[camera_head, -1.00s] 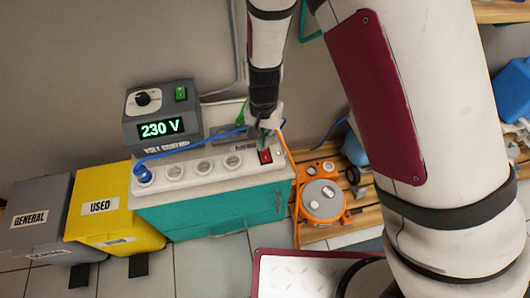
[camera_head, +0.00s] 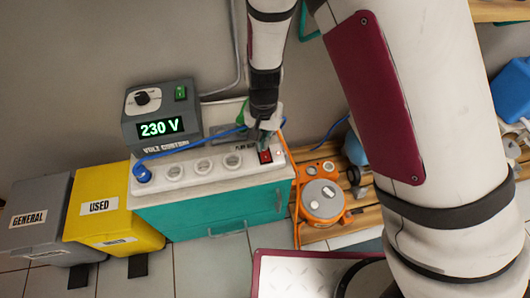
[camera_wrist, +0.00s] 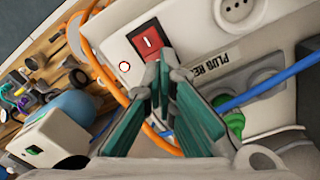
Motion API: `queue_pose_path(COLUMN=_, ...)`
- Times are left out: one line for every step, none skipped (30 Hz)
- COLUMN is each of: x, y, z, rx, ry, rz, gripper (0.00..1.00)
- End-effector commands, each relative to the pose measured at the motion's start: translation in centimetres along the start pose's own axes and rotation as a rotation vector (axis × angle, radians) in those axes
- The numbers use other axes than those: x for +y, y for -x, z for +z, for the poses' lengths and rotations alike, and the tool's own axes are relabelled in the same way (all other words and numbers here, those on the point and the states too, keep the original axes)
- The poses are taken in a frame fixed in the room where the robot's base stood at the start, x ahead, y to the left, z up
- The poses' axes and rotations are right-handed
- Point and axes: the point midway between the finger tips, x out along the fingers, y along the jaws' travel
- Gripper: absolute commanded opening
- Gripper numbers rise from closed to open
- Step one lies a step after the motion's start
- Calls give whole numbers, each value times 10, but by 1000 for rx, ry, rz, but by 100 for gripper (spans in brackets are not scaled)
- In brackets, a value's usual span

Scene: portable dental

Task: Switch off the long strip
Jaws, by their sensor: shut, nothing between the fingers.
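The long strip (camera_head: 190,181) is a white bar with several round sockets, lying on top of the teal cabinet. Its red rocker switch (camera_head: 265,156) is at the right end and also shows in the wrist view (camera_wrist: 147,41), with a white line mark on it. A blue plug (camera_head: 142,174) sits in the leftmost socket. My gripper (camera_head: 264,137) is shut and empty, over the right end of the strip. In the wrist view its fingertips (camera_wrist: 164,70) overlap the lower edge of the switch; I cannot tell whether they touch it.
A grey voltage box (camera_head: 160,115) reading 230 V stands behind the strip. A smaller grey socket block with a green plug (camera_wrist: 232,120) lies behind it. An orange cable (camera_wrist: 110,92) runs past the strip's end to an orange device (camera_head: 322,200). A yellow bin (camera_head: 115,215) stands left.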

Motion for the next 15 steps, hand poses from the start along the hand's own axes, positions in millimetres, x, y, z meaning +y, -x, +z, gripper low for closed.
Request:
queue_pose_path(x=0, y=-1, z=0, rx=0, ry=0, rz=0, gripper=0)
queue_pose_path(x=0, y=-2, z=0, rx=0, ry=0, rz=0, gripper=0)
queue_pose_path(x=0, y=-2, z=0, rx=0, ry=0, rz=0, gripper=0)
queue_pose_path(x=0, y=-2, z=0, rx=0, ry=0, rz=0, gripper=0)
queue_pose_path(x=0, y=-3, z=0, rx=0, ry=0, rz=0, gripper=0)
queue_pose_path(x=0, y=-4, z=0, rx=0, ry=0, rz=0, gripper=0)
queue_pose_path(x=0, y=-4, z=0, rx=0, ry=0, rz=0, gripper=0)
queue_pose_path(x=0, y=-4, z=0, rx=0, ry=0, rz=0, gripper=0)
queue_pose_path(x=0, y=-5, z=0, rx=0, ry=0, rz=0, gripper=0)
queue_pose_path(x=0, y=-5, z=0, rx=0, ry=0, rz=0, gripper=0)
queue_pose_path(x=0, y=-6, z=0, rx=0, ry=0, rz=0, gripper=0)
queue_pose_path(x=0, y=-6, z=0, rx=0, ry=0, rz=0, gripper=0)
queue_pose_path(x=0, y=-6, z=0, rx=0, ry=0, rz=0, gripper=0)
queue_pose_path(x=0, y=-7, z=0, rx=0, ry=0, rz=0, gripper=0)
queue_pose_path(x=0, y=-8, z=0, rx=0, ry=0, rz=0, gripper=0)
